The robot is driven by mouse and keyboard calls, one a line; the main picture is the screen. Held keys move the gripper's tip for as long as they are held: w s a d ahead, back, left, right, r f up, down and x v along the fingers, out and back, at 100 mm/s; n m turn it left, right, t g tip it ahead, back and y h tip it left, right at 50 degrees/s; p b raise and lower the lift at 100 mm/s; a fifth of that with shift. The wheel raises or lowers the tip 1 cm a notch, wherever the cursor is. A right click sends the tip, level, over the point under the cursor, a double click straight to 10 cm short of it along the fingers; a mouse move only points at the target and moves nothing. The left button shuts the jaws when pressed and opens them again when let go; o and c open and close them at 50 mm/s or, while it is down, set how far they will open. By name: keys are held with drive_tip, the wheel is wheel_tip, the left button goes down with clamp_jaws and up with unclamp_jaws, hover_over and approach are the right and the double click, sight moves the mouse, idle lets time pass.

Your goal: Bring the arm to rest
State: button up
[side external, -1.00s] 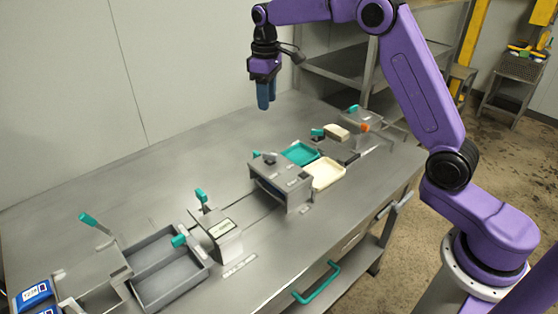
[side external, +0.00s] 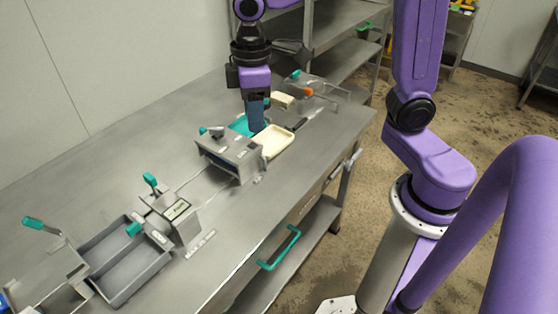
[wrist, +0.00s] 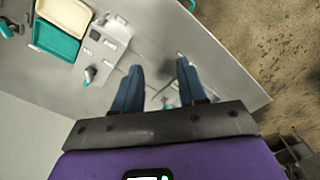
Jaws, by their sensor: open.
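My gripper (side external: 256,128) hangs pointing down in the side external view, its blue fingers in front of the teal tray (side external: 240,125) and close to the cream tray (side external: 272,141). The cream tray (wrist: 67,13) and teal tray (wrist: 55,41) lie to the upper left there, off the fingers. The exact height of my gripper above the table cannot be told.
A grey slotted box (side external: 232,157) stands in front of the trays. A labelled grey block (side external: 174,215) and grey bin (side external: 118,262) stand at the left. A clear box with an orange knob (side external: 308,91) is at the back. Teal handle (side external: 281,250) juts from the front.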

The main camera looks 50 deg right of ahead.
drive_tip(key=s+d+f+n, duration=0.1)
drive_tip(key=s+d+f, duration=0.1)
drive_tip(key=s, duration=0.7)
drive_tip(key=s+d+f+n, duration=0.2)
drive_tip(key=s+d, duration=0.2)
drive_tip(key=s, duration=0.6)
drive_tip(key=shift+d, duration=0.35)
